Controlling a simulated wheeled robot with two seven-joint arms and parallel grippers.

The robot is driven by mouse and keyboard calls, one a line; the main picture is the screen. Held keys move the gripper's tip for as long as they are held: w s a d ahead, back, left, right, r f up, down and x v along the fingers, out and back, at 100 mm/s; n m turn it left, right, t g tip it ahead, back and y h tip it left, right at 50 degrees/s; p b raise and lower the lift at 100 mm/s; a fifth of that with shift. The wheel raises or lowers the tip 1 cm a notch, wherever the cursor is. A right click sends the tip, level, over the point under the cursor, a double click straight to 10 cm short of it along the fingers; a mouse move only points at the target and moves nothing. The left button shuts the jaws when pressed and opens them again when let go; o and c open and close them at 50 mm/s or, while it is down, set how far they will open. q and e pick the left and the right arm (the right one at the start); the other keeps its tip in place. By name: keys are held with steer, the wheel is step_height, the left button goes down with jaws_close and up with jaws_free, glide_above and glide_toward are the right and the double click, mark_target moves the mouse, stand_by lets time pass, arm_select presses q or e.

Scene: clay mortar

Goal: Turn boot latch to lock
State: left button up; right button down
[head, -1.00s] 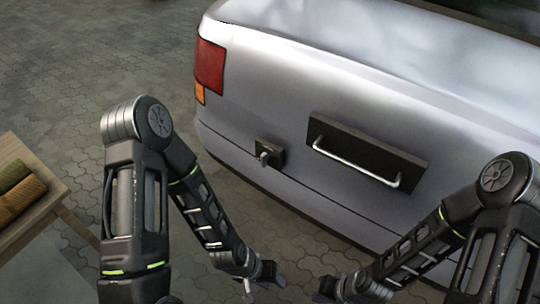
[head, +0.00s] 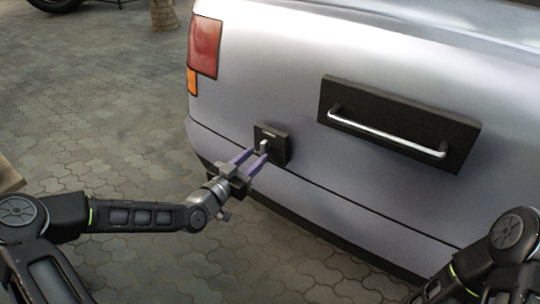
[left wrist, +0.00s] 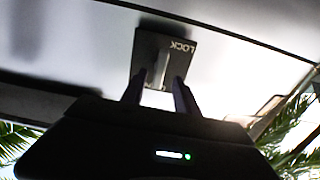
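The boot latch is a small metal knob (head: 264,146) on a dark square plate (head: 279,148) on the silver car's rear, left of the handle. In the left wrist view the plate (left wrist: 183,52) carries the word LOCK, and the knob (left wrist: 159,66) stands between my fingertips. My left gripper (head: 252,161) has two purple fingers, parted, reaching to the latch from the lower left. A gap shows between them; contact with the knob cannot be made out. My right gripper is out of view; only part of my right arm shows at lower right.
A dark panel with a silver bar handle (head: 385,132) sits on the car's rear to the right of the latch. The red tail light (head: 205,46) is up and to the left. The paved ground (head: 110,110) at left is clear.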

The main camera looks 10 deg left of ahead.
mark_target(262, 151)
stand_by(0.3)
arm_select(q)
steer(key=b+x, duration=0.1)
steer(key=x, duration=0.5)
steer(key=shift+w+d+b, duration=0.1)
steer(key=shift+w+b, duration=0.05)
steer(key=shift+b, duration=0.2)
steer(key=shift+w+d, duration=0.25)
steer(key=shift+w, duration=0.4)
steer(key=shift+c, duration=0.6)
jaws_close()
